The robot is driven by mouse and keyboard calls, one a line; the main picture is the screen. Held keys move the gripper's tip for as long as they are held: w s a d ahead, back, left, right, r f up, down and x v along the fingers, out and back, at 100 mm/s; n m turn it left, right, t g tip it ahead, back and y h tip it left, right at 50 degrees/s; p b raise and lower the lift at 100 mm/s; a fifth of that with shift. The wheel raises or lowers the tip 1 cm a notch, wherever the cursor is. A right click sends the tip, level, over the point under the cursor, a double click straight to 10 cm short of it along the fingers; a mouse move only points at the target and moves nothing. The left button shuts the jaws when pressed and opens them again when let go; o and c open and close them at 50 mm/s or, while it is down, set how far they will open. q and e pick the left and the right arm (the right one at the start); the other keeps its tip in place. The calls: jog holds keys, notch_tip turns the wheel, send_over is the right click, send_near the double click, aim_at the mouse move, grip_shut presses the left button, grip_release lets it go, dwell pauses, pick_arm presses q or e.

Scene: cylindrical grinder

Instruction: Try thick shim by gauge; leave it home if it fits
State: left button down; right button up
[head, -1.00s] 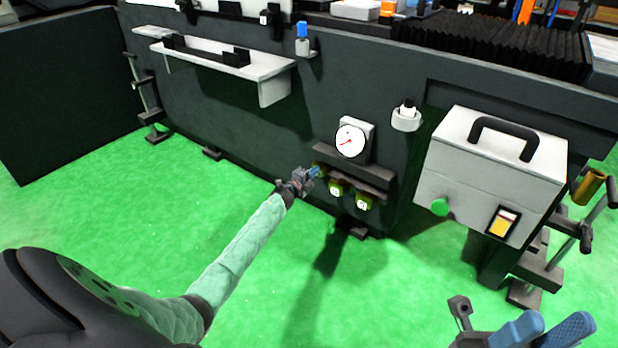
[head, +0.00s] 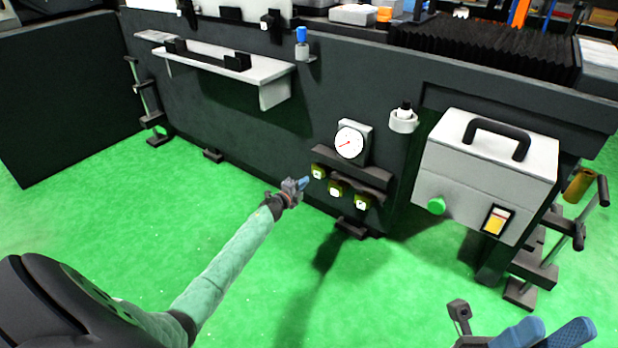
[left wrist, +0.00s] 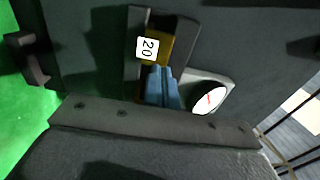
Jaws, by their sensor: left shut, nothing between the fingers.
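The dial gauge (head: 349,142) has a white face and red needle and sits above a dark rack (head: 350,172) on the machine's front. Three olive-yellow shims with white labels hang at the rack: left (head: 318,172), middle (head: 336,188) and right (head: 362,202). Their labels are too small to read in the head view. My left gripper (head: 304,183) is shut and empty, just left of the left shim. In the left wrist view, its blue fingertips (left wrist: 161,72) point at a yellow shim labelled 20 (left wrist: 170,47). My right gripper (head: 545,332) is open and empty, low at the right.
A white box with a black handle (head: 488,160) stands out at the right. A light shelf (head: 225,62) juts out at the upper left. A white cup-like holder (head: 403,121) is right of the gauge. The green floor (head: 130,240) in front is clear.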

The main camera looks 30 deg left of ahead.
pick_arm(q)
jog(key=s+p, duration=0.1)
jog(key=s, duration=0.6)
jog(key=shift+s+a, duration=0.25)
jog(key=shift+a, duration=0.05)
jog(key=shift+r, duration=0.1)
